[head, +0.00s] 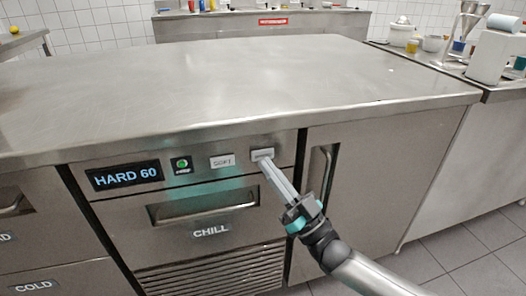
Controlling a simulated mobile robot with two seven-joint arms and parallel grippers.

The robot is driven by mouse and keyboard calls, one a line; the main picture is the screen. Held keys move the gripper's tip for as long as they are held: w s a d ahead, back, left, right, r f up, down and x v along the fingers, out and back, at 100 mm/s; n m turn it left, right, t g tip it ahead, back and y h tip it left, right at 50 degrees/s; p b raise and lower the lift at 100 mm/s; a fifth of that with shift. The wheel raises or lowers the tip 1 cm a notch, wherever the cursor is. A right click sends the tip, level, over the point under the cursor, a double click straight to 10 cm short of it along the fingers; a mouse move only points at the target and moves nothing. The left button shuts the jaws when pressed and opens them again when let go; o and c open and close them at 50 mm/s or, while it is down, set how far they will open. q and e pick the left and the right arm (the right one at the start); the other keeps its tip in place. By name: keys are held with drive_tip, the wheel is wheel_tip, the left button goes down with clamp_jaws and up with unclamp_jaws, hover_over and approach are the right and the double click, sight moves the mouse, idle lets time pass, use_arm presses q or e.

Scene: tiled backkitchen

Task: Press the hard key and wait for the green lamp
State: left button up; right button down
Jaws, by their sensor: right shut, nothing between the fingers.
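The hard key (262,154) is a small light key at the right of the chiller's control panel. Its lettering is too small to read, and the fingertips partly cover it. My right gripper (267,163) is shut and empty, with its tips at the key's lower edge; I cannot tell whether they press it. The display (125,175) reads "HARD 60". A green lamp (182,163) glows beside the display, with a small unreadable label under it. The soft key (222,161) sits between the lamp and the hard key. My left gripper is not in view.
Below the panel is a drawer marked "CHILL" (211,231) with a recessed handle. A door with a vertical handle (322,170) is close right of my gripper. The steel worktop (230,85) above is mostly clear. A side counter at right holds a scale and tubs.

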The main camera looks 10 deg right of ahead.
drive_tip(key=shift+s, duration=0.1)
drive_tip(key=s+p, duration=0.3)
drive_tip(key=s, duration=0.2)
idle(0.5)
drive_tip(key=shift+w+f, duration=0.1)
idle(0.4)
